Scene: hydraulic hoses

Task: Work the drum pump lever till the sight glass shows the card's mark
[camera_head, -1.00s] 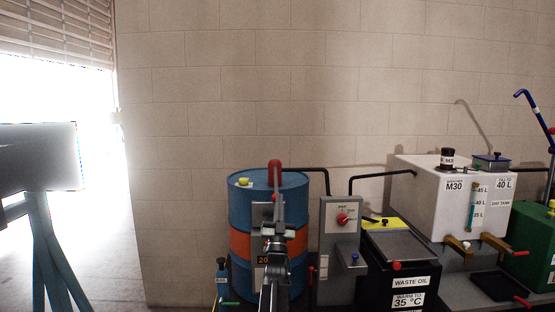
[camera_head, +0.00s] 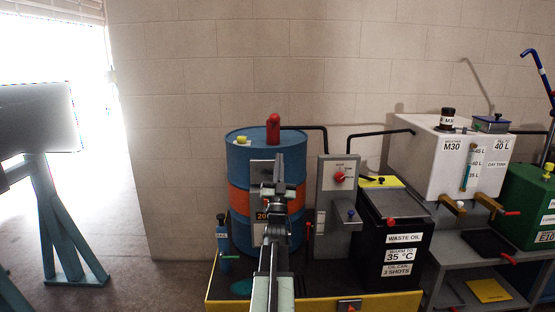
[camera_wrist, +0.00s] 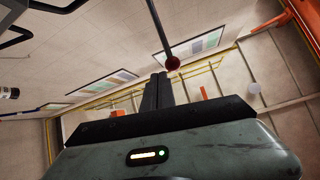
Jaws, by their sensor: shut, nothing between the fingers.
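The blue drum (camera_head: 237,163) with an orange band stands in the middle. The red grip of the pump lever (camera_head: 273,127) shows above the drum top. My gripper (camera_head: 279,163) is shut and empty in front of the drum, below the red grip in the picture; I cannot tell the gap in depth. In the wrist view my shut fingers (camera_wrist: 158,90) point up, near a thin rod with a dark red end (camera_wrist: 172,63). The white day tank (camera_head: 430,160) carries the sight glass (camera_head: 466,168); its level is too small to read. The card (camera_head: 502,145) reads 40 L.
A grey box with a red knob (camera_head: 339,176) and a black waste oil bin (camera_head: 402,225) stand right of the drum. A green container (camera_head: 527,205) is at far right. A teal trestle (camera_head: 62,220) stands left, with bare floor between it and the drum.

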